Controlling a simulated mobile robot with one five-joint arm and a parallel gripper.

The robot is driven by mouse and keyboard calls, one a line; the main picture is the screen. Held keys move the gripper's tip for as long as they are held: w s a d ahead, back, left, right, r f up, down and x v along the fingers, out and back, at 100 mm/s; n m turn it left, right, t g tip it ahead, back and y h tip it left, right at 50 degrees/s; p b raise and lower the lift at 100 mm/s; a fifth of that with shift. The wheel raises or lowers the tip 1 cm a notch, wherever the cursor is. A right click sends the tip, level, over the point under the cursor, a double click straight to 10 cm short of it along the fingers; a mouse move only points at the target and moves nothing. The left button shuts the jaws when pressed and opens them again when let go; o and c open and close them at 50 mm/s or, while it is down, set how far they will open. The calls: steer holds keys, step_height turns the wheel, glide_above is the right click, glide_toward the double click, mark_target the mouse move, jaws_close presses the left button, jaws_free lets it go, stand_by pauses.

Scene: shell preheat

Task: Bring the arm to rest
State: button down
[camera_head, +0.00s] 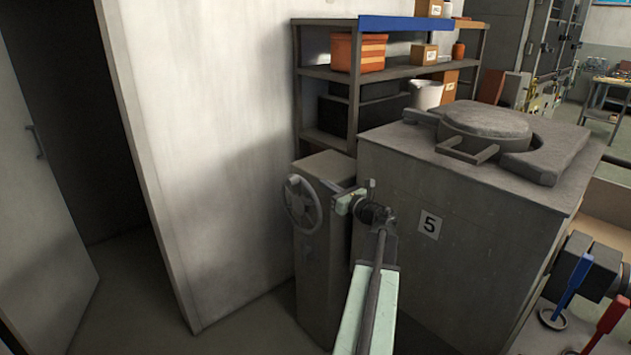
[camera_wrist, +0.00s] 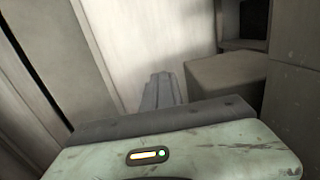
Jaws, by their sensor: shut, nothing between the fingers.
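My arm reaches forward from the bottom middle of the head view. My gripper (camera_wrist: 160,80) shows in the wrist view as grey fingers shut together, with nothing between them. In the head view its end is small, close in front of the narrow grey pedestal (camera_head: 325,255) with a handwheel (camera_head: 303,204). I cannot tell whether it touches the pedestal. The wheel is to the left of my gripper in the picture.
Shelves (camera_head: 405,71) stand behind. A pale wall panel (camera_head: 215,130) and a dark doorway (camera_head: 75,130) are left. Blue (camera_head: 578,280) and red (camera_head: 608,318) handles stand at lower right.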

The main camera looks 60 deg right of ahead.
steer(key=shift+s, duration=0.35)
steer(key=shift+w+a+r, duration=0.1)
